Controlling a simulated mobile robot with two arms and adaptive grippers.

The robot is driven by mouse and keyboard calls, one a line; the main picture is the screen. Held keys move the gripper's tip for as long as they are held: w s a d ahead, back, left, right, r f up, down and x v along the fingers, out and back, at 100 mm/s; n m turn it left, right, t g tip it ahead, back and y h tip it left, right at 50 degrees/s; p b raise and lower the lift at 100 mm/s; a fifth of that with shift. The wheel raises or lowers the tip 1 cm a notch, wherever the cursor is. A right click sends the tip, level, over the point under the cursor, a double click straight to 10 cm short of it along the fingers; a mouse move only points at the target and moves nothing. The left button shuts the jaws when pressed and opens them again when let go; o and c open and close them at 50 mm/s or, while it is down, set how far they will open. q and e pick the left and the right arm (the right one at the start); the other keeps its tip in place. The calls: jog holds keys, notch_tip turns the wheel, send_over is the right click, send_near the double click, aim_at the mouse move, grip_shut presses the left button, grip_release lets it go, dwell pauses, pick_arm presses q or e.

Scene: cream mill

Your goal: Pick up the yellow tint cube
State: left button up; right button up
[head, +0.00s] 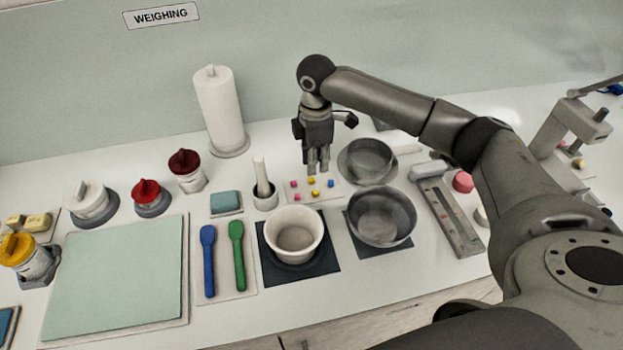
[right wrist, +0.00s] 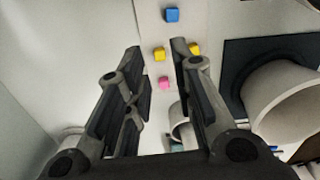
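Two yellow tint cubes show on a small pale tray (head: 325,199), one at the back (head: 312,181) and one nearer the front (head: 314,194). My right gripper (head: 318,168) points down just above the back of the tray. In the right wrist view its fingers (right wrist: 158,48) are apart with nothing held. One yellow cube (right wrist: 160,54) shows in the gap between the fingertips, and the other (right wrist: 195,48) is partly hidden behind the right finger. Whether a finger touches a cube I cannot tell. My left gripper is not in view.
A blue cube (head: 331,184) and pink cubes (head: 295,184) share the tray. A mortar with pestle (head: 264,190) stands left, a white bowl (head: 295,222) in front, and metal bowls (head: 381,226) to the right. A paper roll (head: 219,108) stands behind left.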

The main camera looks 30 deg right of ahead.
aim_at(313, 182)
jog(key=f, duration=0.1)
jog(key=f+p, duration=0.1)
jog(key=f, duration=0.2)
jog(key=shift+w+a+f+p, duration=0.15)
jog(key=shift+a+f+p, duration=0.1)
jog(key=shift+p, duration=0.1)
jog(key=shift+f, duration=0.45)
jog(key=c, duration=0.4)
